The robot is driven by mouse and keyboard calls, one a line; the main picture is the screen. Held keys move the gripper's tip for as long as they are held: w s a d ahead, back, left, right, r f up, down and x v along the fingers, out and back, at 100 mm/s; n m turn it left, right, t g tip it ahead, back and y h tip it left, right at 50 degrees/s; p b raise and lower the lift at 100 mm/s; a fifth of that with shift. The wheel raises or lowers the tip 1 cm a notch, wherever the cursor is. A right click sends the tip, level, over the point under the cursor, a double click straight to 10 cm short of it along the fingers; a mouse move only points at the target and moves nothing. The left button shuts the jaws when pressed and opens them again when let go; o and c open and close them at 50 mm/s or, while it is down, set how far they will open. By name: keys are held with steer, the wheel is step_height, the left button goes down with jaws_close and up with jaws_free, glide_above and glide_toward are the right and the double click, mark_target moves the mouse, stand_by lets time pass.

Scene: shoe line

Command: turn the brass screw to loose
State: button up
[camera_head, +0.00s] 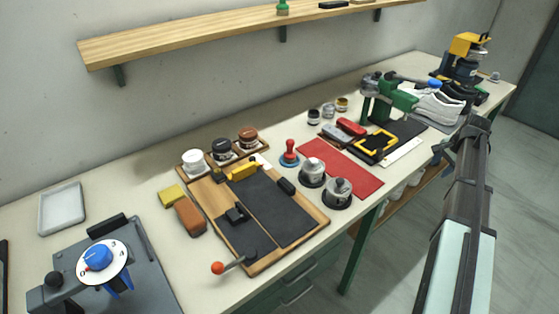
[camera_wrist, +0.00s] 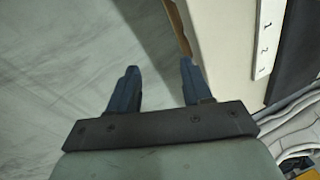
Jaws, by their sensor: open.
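I cannot make out the brass screw in either view. The green bench device (camera_head: 385,100), with a grey bar and a blue end, stands toward the far part of the bench beside white shoes (camera_head: 437,106). My gripper (camera_wrist: 160,68) is open and empty in the wrist view, its two dark fingers apart over the grey floor just off the bench edge. In the head view my arm comes up from the lower right, and its end is in front of the bench near the shoes.
A white strip marked with numbers (camera_head: 402,152) lies by the bench edge; it also shows in the wrist view (camera_wrist: 265,38). A red mat (camera_head: 345,172), a cutting board (camera_head: 318,222) and a dial device (camera_head: 150,280) occupy the bench. A shelf (camera_head: 200,38) hangs above.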

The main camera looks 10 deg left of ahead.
steer(key=w+a+r, duration=0.3)
steer(key=r, duration=0.5)
steer(key=w+a+r, duration=0.2)
steer(key=a, duration=1.4)
step_height(320, 180, up, 8)
steer(key=g, duration=0.3)
glide_above(217, 170)
steer(key=shift+h, duration=0.3)
step_height(217, 170, down, 13)
steer(key=shift+f, duration=0.15)
jaws_close()
